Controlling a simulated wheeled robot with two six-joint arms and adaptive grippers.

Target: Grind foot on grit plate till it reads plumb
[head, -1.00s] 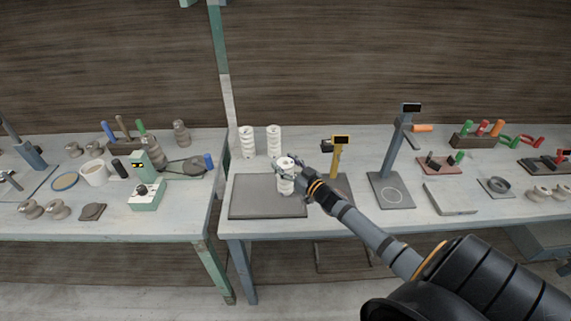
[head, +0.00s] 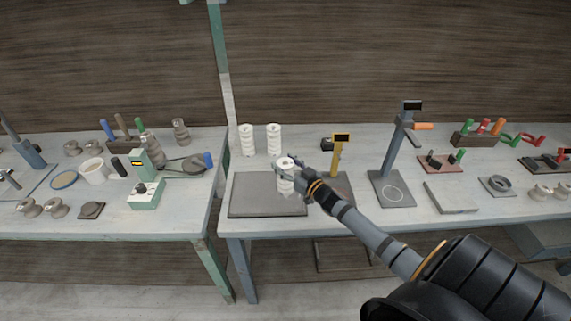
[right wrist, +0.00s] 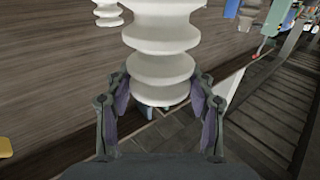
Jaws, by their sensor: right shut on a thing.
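A white ribbed insulator (head: 285,181) stands about upright at the right part of the dark grey grit plate (head: 255,200). My right gripper (head: 289,173) is shut on it. In the right wrist view the same ribbed body (right wrist: 161,65) sits between the two fingers of the right gripper (right wrist: 161,105). I cannot tell whether its foot touches the plate. A yellow gauge stand (head: 337,160) with a small dark display is just right of the gripper; I cannot read its display. My left gripper is not in view.
Two more white insulators (head: 274,140) stand behind the plate. A blue-grey column stand (head: 393,150) and a flat grey slab (head: 450,197) are to the right. A green post (head: 219,60) rises at the table's left. The left table holds a green device (head: 146,193).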

